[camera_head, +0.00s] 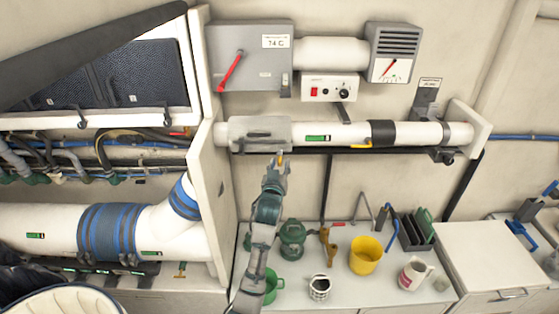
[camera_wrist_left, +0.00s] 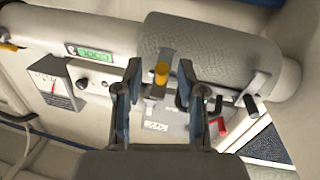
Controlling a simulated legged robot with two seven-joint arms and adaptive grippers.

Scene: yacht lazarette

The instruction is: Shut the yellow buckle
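A grey padded wrap (camera_head: 260,131) sits around the left part of the white horizontal pipe. A small yellow buckle tab (camera_head: 280,158) hangs at its lower edge. My left gripper (camera_head: 277,166) reaches up from below, its tips close to this tab. In the left wrist view, the scene appears upside down; my gripper (camera_wrist_left: 160,72) is open and the yellow tab (camera_wrist_left: 161,73) stands between its fingertips with gaps on both sides. I cannot tell how far the tab lies beyond the tips. A second yellow tab (camera_head: 361,145) is by the black band (camera_head: 383,133). My right gripper is not visible.
A black rail (camera_head: 330,151) runs under the pipe. Above are a grey box with a red lever (camera_head: 230,71) and a control box (camera_head: 329,87). A white panel (camera_head: 210,150) stands left of the wrap.

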